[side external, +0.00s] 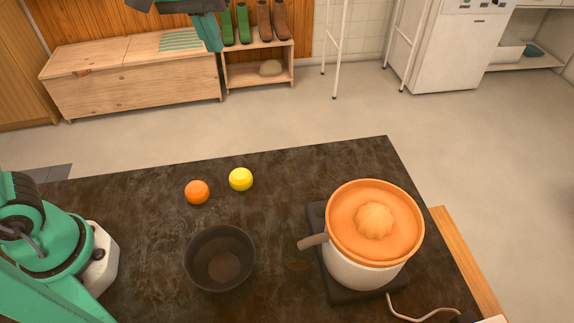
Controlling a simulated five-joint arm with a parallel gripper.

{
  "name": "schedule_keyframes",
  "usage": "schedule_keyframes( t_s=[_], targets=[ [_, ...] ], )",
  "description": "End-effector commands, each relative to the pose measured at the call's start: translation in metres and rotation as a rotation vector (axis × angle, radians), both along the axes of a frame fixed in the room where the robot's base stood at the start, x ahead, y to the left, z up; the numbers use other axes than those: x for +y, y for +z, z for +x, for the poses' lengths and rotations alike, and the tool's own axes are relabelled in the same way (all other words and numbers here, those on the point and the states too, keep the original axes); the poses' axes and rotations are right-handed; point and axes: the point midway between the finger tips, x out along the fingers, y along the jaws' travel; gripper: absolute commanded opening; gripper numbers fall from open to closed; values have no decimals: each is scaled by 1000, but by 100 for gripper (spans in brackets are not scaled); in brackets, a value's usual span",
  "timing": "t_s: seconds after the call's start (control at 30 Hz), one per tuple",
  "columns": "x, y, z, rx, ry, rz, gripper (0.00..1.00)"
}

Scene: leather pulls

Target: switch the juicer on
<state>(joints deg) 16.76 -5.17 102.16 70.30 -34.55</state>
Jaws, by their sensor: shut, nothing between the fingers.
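The juicer (362,262) stands at the right of the dark worktop, with a pale body, an orange bowl-shaped top and a ribbed orange cone (374,221) in its middle. A spout sticks out at its left. It stands on a dark square base (316,216), partly hidden under it. I cannot make out a switch. My green arm shows at the left edge, well apart from the juicer.
A dark bowl (219,258) stands left of the juicer. An orange fruit (197,192) and a yellow fruit (241,179) lie behind it. A pale cord (418,316) runs from the juicer at the front right. The worktop between the fruits and juicer is clear.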

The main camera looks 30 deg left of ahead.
Motion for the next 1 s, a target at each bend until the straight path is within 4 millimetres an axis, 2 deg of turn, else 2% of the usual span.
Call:
schedule_keyframes(
  t_s=[0.2,0.5,1.0],
  targets=[
    [-33,-2,25,58,54,-4,0],
    [-81,-11,53,130,134,3,0],
    [-166,-45,80,235,272,48,0]
  ],
)
